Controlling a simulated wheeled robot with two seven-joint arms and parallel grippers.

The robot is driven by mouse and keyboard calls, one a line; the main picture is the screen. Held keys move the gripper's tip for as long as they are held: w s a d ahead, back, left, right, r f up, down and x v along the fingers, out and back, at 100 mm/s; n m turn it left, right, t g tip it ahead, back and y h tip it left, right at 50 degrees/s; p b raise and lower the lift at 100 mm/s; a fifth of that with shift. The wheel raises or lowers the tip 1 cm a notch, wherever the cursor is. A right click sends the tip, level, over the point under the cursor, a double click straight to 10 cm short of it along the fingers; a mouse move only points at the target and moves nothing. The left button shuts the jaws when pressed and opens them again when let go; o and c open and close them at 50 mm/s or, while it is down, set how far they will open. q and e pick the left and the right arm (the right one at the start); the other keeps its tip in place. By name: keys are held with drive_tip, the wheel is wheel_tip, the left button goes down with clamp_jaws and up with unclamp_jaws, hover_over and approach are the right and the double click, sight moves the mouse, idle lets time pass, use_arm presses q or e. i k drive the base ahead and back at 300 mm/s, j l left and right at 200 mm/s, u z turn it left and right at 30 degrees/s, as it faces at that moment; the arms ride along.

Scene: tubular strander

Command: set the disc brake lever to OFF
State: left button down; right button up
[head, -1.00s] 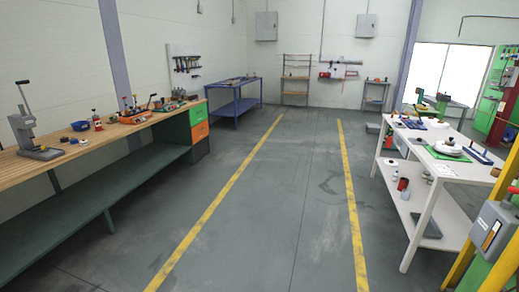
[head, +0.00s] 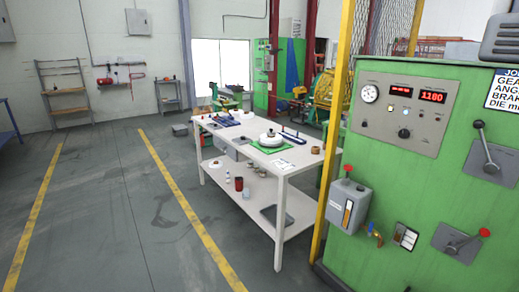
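A green machine cabinet (head: 385,195) fills the right of the head view. A lever with a black knob (head: 487,150) stands on a grey plate at its right side, its arm pointing up and slightly left. Lower down, a lever with a red knob (head: 470,239) sits on another grey plate, its arm pointing right and slightly up. No readable label shows which of them is the disc brake lever. Neither of my grippers is in view.
A yellow post (head: 334,130) and a grey box with a red knob (head: 348,206) stand at the cabinet's left. A white table (head: 283,178) with parts on it stands left of the post. The floor (head: 120,220) between the yellow lines is clear.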

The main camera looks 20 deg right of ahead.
sight(452, 248)
drive_tip(key=i+l+z, duration=0.15)
drive_tip(key=z, duration=0.3)
drive_tip(key=i+l+z, duration=0.15)
drive_tip(key=z, duration=0.3)
drive_tip(key=i+z, duration=0.25)
drive_tip(key=z, duration=0.2)
drive_tip(key=i+z, duration=0.2)
drive_tip(key=z, duration=0.3)
drive_tip(key=i+j+z, duration=0.15)
drive_tip(key=z, duration=0.3)
drive_tip(key=i+j+z, duration=0.2)
drive_tip(key=z, duration=0.25)
